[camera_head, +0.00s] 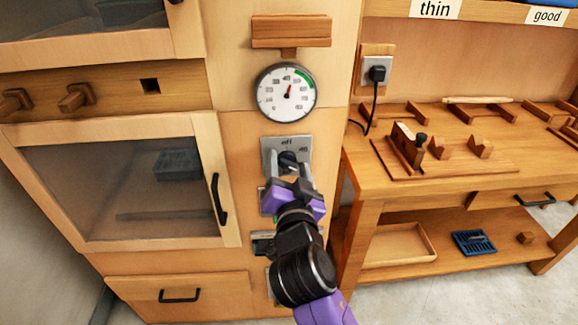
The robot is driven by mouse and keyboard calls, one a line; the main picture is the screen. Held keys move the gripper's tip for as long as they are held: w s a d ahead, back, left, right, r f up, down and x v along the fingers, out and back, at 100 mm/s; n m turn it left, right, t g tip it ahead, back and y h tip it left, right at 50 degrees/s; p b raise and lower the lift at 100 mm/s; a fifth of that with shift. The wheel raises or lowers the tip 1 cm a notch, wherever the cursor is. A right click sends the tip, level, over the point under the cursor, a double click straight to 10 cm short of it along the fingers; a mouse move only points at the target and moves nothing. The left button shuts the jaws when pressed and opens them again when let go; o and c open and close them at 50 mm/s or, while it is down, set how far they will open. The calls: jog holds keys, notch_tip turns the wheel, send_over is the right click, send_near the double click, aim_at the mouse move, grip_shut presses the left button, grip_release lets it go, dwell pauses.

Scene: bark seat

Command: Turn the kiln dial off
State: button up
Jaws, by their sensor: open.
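The kiln dial (288,159) is a dark knob on a grey plate (271,146) marked "off" at its top, on the wooden kiln front. My gripper (289,168) reaches up to it from below, with its grey fingers open on either side of the knob. Whether the fingers touch the knob I cannot tell. The fingers and purple gripper body hide the lower plate and part of the knob, so its pointer setting is not clear. A round gauge (286,93) with a red needle and a green arc sits above the plate.
A glass kiln door (120,185) with a black handle (218,199) is at the left. Further panels below the dial are partly behind my arm. A wooden workbench (455,185) with jigs stands at the right, with a black plug (377,73) and cord above it.

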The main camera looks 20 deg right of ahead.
grip_shut()
jog(key=n+p, duration=0.1)
jog(key=n, duration=0.4)
jog(key=shift+r+n, duration=0.1)
jog(key=shift+n, duration=0.3)
jog(key=n+p, duration=0.2)
jog(key=n, duration=0.4)
jog(key=shift+a+p, duration=0.2)
jog(key=shift+p, duration=0.2)
jog(key=n+p, duration=0.3)
jog(key=n, duration=0.3)
jog(key=shift+n, duration=0.3)
jog(key=n+p, duration=0.1)
jog(key=n, duration=0.1)
jog(key=n+p, duration=0.2)
jog(key=n, duration=0.1)
jog(key=shift+a+f+n, duration=0.1)
jog(key=shift+f+n, duration=0.15)
jog(key=shift+n, duration=0.05)
